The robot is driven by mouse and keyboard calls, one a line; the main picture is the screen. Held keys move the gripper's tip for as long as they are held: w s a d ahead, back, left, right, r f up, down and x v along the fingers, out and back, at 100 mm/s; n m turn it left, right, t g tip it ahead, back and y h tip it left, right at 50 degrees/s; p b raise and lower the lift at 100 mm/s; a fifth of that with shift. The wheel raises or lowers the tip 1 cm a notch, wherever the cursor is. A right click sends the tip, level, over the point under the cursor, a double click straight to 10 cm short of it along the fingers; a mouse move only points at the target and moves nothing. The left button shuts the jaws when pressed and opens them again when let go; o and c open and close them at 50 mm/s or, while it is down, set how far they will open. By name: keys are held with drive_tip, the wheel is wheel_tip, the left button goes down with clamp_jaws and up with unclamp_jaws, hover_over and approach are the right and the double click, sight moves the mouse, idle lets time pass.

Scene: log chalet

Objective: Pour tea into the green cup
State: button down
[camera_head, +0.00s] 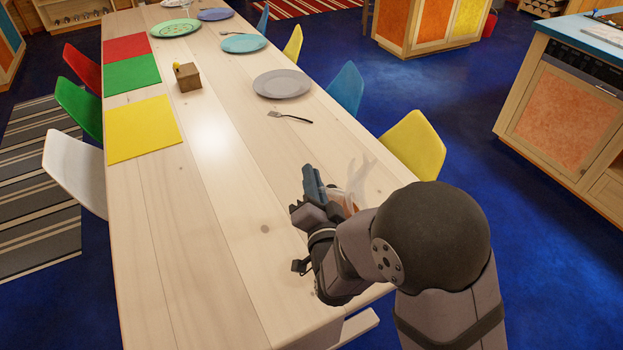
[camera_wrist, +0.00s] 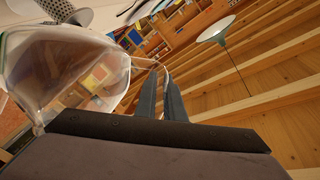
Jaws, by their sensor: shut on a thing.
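My gripper (camera_head: 312,184) is above the near right part of the table. It is shut on a clear glass vessel (camera_head: 358,180), likely the teapot, which is partly hidden behind my gripper and arm. In the wrist view, the glass vessel (camera_wrist: 62,72) fills the upper left, and its thin handle runs to the close-set fingers of my gripper (camera_wrist: 160,78). Brownish colour shows at the vessel in the head view; I cannot tell whether it is tea. I see no green cup in either view.
The long wooden table (camera_head: 220,220) is bare at its near left. Yellow (camera_head: 143,128), green (camera_head: 132,75) and red (camera_head: 126,48) mats lie along its left side. A small wooden box (camera_head: 188,77), a grey plate (camera_head: 282,84) and a fork (camera_head: 290,117) lie further back. Chairs line both sides.

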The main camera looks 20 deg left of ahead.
drive_tip(key=shift+d+r+m+t+b, duration=0.4)
drive_tip(key=shift+d+m+b, duration=0.2)
drive_tip(key=shift+b, duration=0.5)
drive_tip(key=shift+d+r+m+t+b, duration=0.4)
drive_tip(key=shift+m+b, duration=0.3)
drive_tip(key=shift+b, duration=0.4)
idle(1.7)
drive_tip(key=shift+y, duration=0.3)
drive_tip(key=shift+a+f+n+g+y+p, duration=0.15)
drive_tip(key=shift+a+n+y+p, duration=0.15)
drive_tip(key=shift+n, duration=0.3)
drive_tip(key=shift+a+n+g+y+p, duration=0.15)
drive_tip(key=shift+a+n+y+p, duration=0.15)
drive_tip(key=shift+n, duration=0.3)
drive_tip(key=shift+a+f+n+p, duration=0.1)
drive_tip(key=shift+a+n+p, duration=0.2)
drive_tip(key=shift+p, duration=0.35)
drive_tip(key=shift+a+f+n+g+h+p, duration=0.45)
drive_tip(key=shift+f+n+g+p, duration=0.1)
drive_tip(key=shift+f+n+p, duration=0.45)
drive_tip(key=shift+a+f+n+g+h+p, duration=0.45)
drive_tip(key=shift+f+n+p, duration=0.35)
drive_tip(key=shift+n+p, duration=0.3)
drive_tip(key=shift+a+f+n+g+h+p, duration=0.35)
drive_tip(key=shift+f+n+g+p, duration=0.25)
drive_tip(key=shift+f+n+p, duration=0.45)
drive_tip(key=shift+r, duration=0.15)
drive_tip(key=shift+r, duration=0.1)
